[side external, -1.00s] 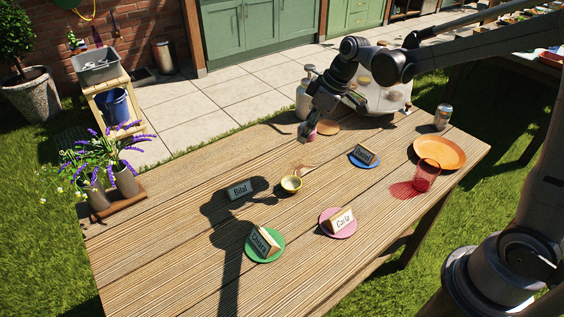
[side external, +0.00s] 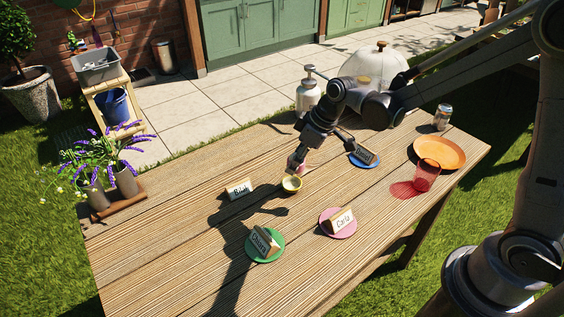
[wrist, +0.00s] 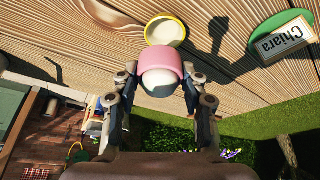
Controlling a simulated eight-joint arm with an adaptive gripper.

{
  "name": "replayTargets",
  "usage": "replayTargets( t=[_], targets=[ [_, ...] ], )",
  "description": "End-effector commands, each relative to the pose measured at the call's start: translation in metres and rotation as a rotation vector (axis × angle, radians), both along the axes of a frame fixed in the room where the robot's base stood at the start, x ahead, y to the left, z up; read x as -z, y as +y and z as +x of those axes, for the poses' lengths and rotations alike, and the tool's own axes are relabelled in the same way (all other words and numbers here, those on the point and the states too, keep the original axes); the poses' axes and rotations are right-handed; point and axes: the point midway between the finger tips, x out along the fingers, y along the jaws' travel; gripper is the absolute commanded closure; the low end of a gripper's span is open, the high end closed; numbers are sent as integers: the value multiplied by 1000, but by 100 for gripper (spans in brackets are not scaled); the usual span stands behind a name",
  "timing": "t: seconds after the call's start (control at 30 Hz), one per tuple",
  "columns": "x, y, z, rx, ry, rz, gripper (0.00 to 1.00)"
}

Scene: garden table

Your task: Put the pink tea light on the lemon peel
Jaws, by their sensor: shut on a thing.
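My gripper (wrist: 160,72) is shut on the pink tea light (wrist: 159,62), its fingers on either side. The yellow lemon peel (wrist: 165,18) is a small hollow cup on the table, just beyond the tea light in the wrist view. In the side view the lemon peel (side external: 291,186) stands mid-table, with my gripper (side external: 296,166) above and just behind it. The tea light is mostly hidden there by the gripper. The tea light looks apart from the peel and above the table, though the exact gap cannot be told.
Place cards stand around: Bilal (side external: 239,189), Chiara on a green disc (side external: 277,240), Carla on a pink disc (side external: 338,232), and one on a blue disc (side external: 365,163).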

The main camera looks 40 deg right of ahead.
Motion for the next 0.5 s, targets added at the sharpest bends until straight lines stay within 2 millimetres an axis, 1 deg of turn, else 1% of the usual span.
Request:
replayTargets(
  t=[0.03, 0.1, 0.23, 0.4, 0.5],
  targets=[
    [3, 5, 2, -1, 0, 0, 87],
    [6, 9, 3, -1, 0, 0, 87],
    [13, 10, 4, 0, -1, -1, 87],
    [35, 10, 4, 1, 0, 0, 87],
    [44, 10, 4, 1, 0, 0, 87]
  ],
)
